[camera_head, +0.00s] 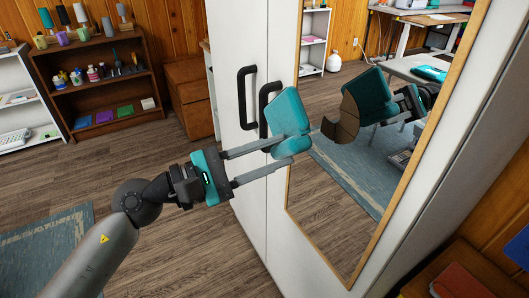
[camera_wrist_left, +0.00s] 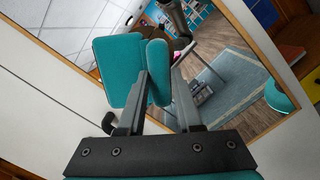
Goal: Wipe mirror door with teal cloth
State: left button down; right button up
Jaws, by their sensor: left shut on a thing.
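My left gripper (camera_head: 283,148) is shut on the teal cloth (camera_head: 290,112), a thick folded pad. In the left wrist view the cloth (camera_wrist_left: 118,72) stands up beyond the finger ends. The mirror door (camera_head: 325,190) is a tall wood-framed mirror on a white cabinet. The cloth is in front of its left part, and its reflection shows with a gap, so the cloth looks a little apart from the glass. A brown patch (camera_head: 345,122) with a rounded edge lies on the mirror just right of the cloth. My right gripper is not in view.
Two black handles (camera_head: 246,97) stick out of the white cabinet doors left of the mirror, close to the cloth. A dark wooden shelf (camera_head: 105,75) with bottles and a brown drawer unit (camera_head: 190,98) stand at the back left. The wood floor left of the cabinet is clear.

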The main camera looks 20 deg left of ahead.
pick_arm(q)
jog(key=p+x, duration=0.1)
jog(key=x, duration=0.2)
jog(key=shift+w, duration=0.15)
jog(key=shift+f+p+x, duration=0.2)
jog(key=shift+p+x, duration=0.1)
jog(key=shift+x, duration=0.8)
jog(key=shift+w, duration=0.25)
jog(key=shift+p+x, duration=0.35)
jog(key=shift+x, duration=1.15)
jog(key=d+r+p, duration=0.1)
jog(key=p, duration=0.1)
jog(key=s+r+p, duration=0.1)
jog(key=shift+s+d+r+p, duration=0.1)
jog(key=shift+s+d+p, duration=0.05)
jog(key=shift+d+p, duration=0.25)
jog(key=s+d+r+p, duration=0.1)
jog(key=d+p, duration=0.1)
jog(key=shift+s+r+p, duration=0.3)
jog(key=shift+r+p, duration=0.05)
jog(key=shift+p, duration=0.05)
